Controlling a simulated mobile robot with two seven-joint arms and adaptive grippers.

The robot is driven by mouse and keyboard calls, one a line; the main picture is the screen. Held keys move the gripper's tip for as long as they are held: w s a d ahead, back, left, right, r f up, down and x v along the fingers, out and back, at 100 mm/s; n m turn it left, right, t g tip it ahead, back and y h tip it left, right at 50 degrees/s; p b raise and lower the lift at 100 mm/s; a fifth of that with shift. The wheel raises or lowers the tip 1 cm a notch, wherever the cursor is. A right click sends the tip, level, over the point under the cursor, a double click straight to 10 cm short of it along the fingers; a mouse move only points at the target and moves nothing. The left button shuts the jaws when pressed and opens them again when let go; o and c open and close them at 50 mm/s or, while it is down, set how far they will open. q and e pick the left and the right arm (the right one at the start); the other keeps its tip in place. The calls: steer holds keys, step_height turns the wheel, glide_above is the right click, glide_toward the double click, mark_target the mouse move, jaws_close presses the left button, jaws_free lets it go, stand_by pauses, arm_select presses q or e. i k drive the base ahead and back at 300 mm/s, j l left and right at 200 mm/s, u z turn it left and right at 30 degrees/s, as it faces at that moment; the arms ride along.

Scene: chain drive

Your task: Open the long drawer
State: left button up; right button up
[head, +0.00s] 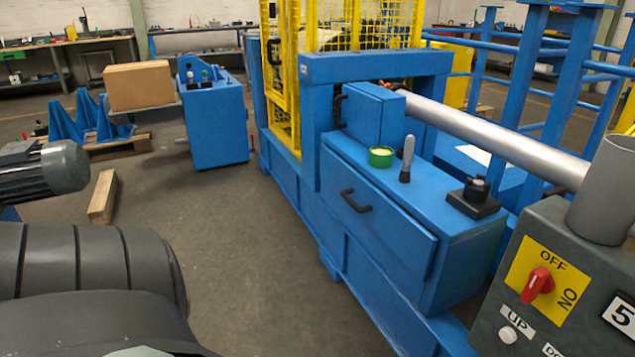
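The long drawer (385,225) is the wide blue front panel on the side of the low blue cabinet. A black bar handle (355,203) sits on the left half of its front. The panel stands slightly proud of the cabinet side at its right end; I cannot tell whether that is a small gap or just the panel's thickness. Its inside is not visible. Neither of my grippers shows in the head view, and nothing touches the handle.
A green round container (381,157), a grey lever (407,160) and a black block (473,200) are on the cabinet top (440,198). A smaller handled blue box (374,114) stands behind. A control panel (560,285) is at right. Floor (230,250) left of the drawer is clear.

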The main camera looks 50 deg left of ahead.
mark_target(415, 246)
steer(key=u, duration=1.4)
steer(key=j+z, duration=0.1)
steer(key=j, duration=0.15)
